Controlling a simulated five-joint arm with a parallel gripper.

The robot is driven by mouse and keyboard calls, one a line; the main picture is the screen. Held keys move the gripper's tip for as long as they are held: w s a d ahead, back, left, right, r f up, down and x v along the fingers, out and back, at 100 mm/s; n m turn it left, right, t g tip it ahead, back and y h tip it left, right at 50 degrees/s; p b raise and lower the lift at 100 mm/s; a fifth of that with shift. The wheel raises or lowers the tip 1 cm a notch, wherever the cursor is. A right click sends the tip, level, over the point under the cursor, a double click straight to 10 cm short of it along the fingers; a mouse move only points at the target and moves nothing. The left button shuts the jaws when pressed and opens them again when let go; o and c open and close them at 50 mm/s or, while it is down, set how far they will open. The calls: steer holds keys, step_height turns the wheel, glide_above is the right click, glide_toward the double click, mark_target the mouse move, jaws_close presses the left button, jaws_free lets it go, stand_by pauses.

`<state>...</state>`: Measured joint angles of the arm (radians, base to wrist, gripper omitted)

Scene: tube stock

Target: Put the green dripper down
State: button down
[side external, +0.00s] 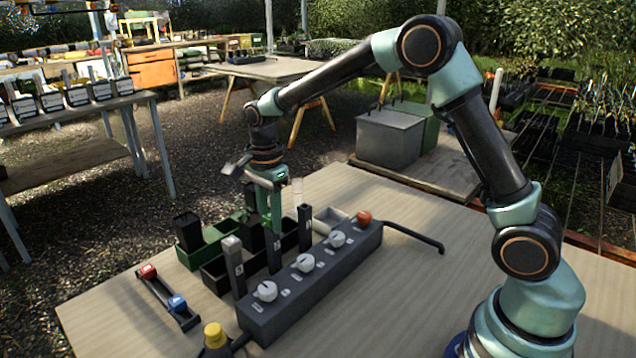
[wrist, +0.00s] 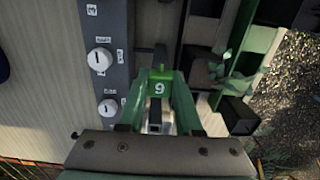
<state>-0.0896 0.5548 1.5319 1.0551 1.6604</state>
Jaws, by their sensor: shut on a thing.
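My gripper (side external: 270,180) points down over the row of tubes and troughs behind the knob box.
A grey box (side external: 314,283) with white knobs and an orange one (side external: 364,217) stands in front. Black tubes (side external: 305,228) stand close by, and a dark green trough (side external: 196,257) lies left. A bar with red and blue ends (side external: 165,293) lies front left. The table's right is mostly clear.

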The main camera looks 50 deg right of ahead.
mark_target(268, 215)
steer(key=shift+f, duration=0.3)
steer(key=c, duration=0.6)
jaws_free()
step_height(268, 215, up, 12)
steer(key=f, duration=0.1)
steer(key=s+d+r+n+t, duration=0.2)
steer(key=s+r+n+t, duration=0.1)
steer(key=s+r+n, duration=0.4)
steer(key=s+d+f+n+t, duration=0.2)
steer(key=s+f+n, duration=0.3)
steer(key=s+n, duration=0.6)
steer(key=shift+s+f+t, duration=0.15)
steer(key=shift+s+t, duration=0.05)
steer(key=shift+t, duration=0.1)
steer(key=shift+d, duration=0.1)
